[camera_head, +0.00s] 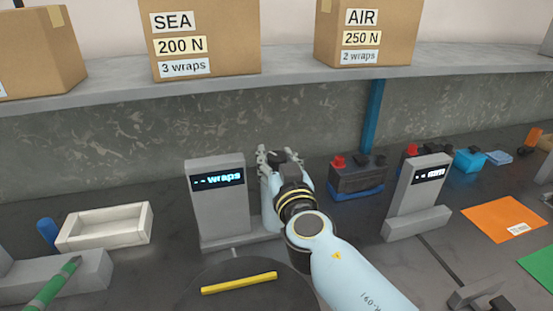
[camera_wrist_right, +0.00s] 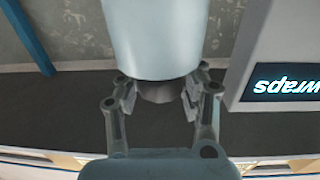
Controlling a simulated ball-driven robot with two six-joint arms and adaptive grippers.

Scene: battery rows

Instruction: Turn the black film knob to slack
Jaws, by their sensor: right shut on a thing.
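My right gripper (camera_head: 279,162) is at the middle of the bench, just right of the grey stand with the "wraps" display (camera_head: 218,178). Its fingers (camera_wrist_right: 158,98) are shut on the black film knob (camera_head: 277,157), a small dark round piece that shows only in part between them. In the right wrist view the knob (camera_wrist_right: 157,93) sits between both fingertips, partly hidden by a pale blue cylinder. Which way the knob is turned cannot be seen. The display reads dashes and "wraps". My left gripper is out of view.
A dark turntable (camera_head: 240,295) with a yellow bar (camera_head: 239,283) lies in front. A second display stand (camera_head: 417,190) and a black battery (camera_head: 357,178) stand right. A white tray (camera_head: 104,226) is left. The SEA box (camera_head: 205,40) and AIR box (camera_head: 365,32) sit on the shelf.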

